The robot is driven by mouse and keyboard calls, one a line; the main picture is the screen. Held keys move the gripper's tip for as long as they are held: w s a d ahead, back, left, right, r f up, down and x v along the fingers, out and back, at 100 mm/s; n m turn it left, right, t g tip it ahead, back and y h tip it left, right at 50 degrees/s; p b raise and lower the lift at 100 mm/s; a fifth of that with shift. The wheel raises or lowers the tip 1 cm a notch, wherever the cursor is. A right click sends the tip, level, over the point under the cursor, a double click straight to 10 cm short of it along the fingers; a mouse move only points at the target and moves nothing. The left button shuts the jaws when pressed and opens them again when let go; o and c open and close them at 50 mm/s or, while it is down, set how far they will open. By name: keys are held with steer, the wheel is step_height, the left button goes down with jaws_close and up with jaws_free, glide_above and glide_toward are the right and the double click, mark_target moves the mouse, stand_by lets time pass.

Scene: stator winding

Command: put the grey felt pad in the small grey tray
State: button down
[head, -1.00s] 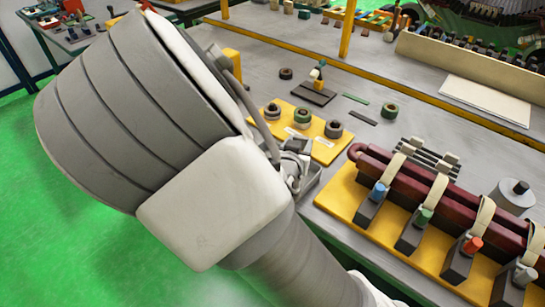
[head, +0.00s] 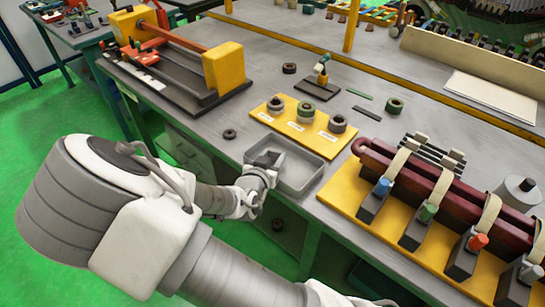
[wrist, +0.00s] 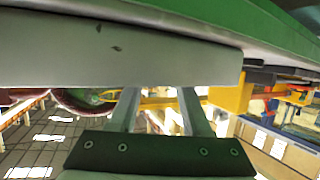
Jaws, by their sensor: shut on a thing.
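The small grey tray (head: 299,172) lies on the bench near its front edge, just before the yellow plate of rings. My gripper (head: 262,170) is at the tray's left side, low and close to its rim. A small dark grey piece, which I take to be the grey felt pad (head: 267,157), shows at its tip over the tray's left part. Whether the pad touches the tray is unclear. In the wrist view the two fingers (wrist: 158,105) run up behind a broad grey slab, which hides their tips; I cannot tell whether it is the pad.
A yellow plate (head: 287,124) with several rings stands behind the tray. To the right is a yellow base (head: 345,195) with a dark red bar and straps. A red-and-yellow fixture (head: 185,60) stands at the left back. A dark ring (head: 229,134) lies left of the tray.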

steer(key=shift+f, duration=0.2)
steer(key=shift+c, duration=1.8)
jaws_free()
steer(key=shift+r, duration=0.1)
steer(key=shift+r, duration=0.1)
